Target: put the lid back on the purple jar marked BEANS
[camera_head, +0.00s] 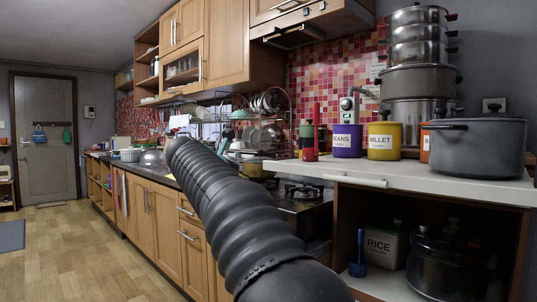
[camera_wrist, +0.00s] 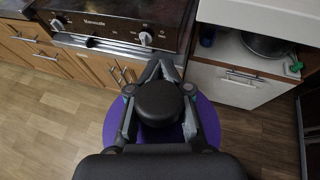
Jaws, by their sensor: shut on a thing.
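The purple jar marked BEANS (camera_head: 347,141) stands upright on the white counter at the right in the head view, with no lid visible on it. My gripper (camera_wrist: 159,106) shows in the wrist view, its fingers shut around the black knob of a round purple lid (camera_wrist: 219,128). The lid hangs in the air above the wood floor, in front of the stove and cabinets, apart from the jar. The jar is out of the wrist view. My gripper and the lid cannot be made out in the head view, where my dark arm fills the middle.
A yellow MILLET jar (camera_head: 384,141) stands right of the purple jar. Red and green bottles (camera_head: 308,141) stand to its left. A large grey pot (camera_head: 477,148) and stacked steel pots (camera_head: 417,80) crowd the right of the white counter (camera_head: 400,176). Its front strip is clear.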

